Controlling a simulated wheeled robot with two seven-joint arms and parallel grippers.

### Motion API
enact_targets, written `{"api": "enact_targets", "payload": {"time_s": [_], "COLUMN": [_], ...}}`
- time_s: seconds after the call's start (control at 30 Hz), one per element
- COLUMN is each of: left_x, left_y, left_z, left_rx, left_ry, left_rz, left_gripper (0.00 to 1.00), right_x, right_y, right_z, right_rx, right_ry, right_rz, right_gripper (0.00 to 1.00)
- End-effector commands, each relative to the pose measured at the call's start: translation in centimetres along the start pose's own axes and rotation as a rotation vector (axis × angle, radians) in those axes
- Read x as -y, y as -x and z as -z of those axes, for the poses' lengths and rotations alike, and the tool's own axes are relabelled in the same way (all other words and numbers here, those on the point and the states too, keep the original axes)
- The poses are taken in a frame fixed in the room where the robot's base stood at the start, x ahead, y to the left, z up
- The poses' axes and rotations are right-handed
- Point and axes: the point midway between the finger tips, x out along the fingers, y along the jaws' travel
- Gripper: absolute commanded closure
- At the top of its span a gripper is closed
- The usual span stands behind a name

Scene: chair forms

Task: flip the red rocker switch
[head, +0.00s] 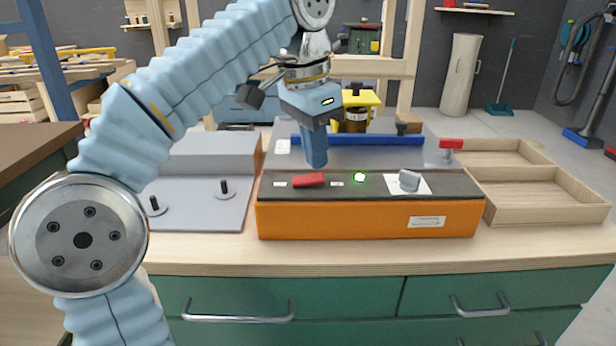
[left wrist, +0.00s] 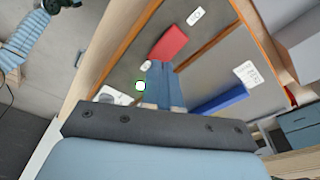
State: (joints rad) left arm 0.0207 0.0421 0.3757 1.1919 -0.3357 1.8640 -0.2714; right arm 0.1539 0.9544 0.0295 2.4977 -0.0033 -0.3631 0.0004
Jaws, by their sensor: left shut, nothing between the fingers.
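The red rocker switch (head: 309,180) is on the dark top of an orange control box (head: 330,222), between two small white labels. Its right end looks a little higher than its left. My left gripper (head: 316,164) points down with its fingers together and empty, just above and behind the switch. In the left wrist view the fingertips (left wrist: 160,66) appear close to the red switch (left wrist: 169,43); I cannot tell any contact, and a gap seems to show. A lit green lamp (head: 360,177) is to the right of the switch. My right gripper is not in view.
A grey knob (head: 409,180) on a white plate is on the box's right. A blue bar (head: 385,140) lies behind the box. A grey panel with black pegs (head: 195,200) is at left, a wooden tray (head: 545,195) at right. The bench's front strip is clear.

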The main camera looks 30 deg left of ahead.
Motion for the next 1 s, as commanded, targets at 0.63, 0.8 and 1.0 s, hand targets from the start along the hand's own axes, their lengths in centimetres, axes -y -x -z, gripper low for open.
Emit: {"api": "enact_targets", "payload": {"time_s": [0.63, 0.8, 1.0], "left_x": [0.0, 0.0, 0.0], "left_y": [-1.0, -1.3, -1.6], "left_z": [-0.2, -0.2, -0.2], "left_rx": [0.000, 0.000, 0.000], "left_ry": [0.000, 0.000, 0.000], "left_rz": [0.000, 0.000, 0.000], "left_gripper": [1.00, 1.00, 1.00], "right_x": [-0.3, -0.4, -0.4], "right_y": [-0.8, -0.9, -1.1], "right_z": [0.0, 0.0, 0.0], "right_rx": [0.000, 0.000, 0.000], "right_ry": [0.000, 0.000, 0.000], "right_rz": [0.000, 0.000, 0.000], "right_gripper": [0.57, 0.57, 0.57]}}
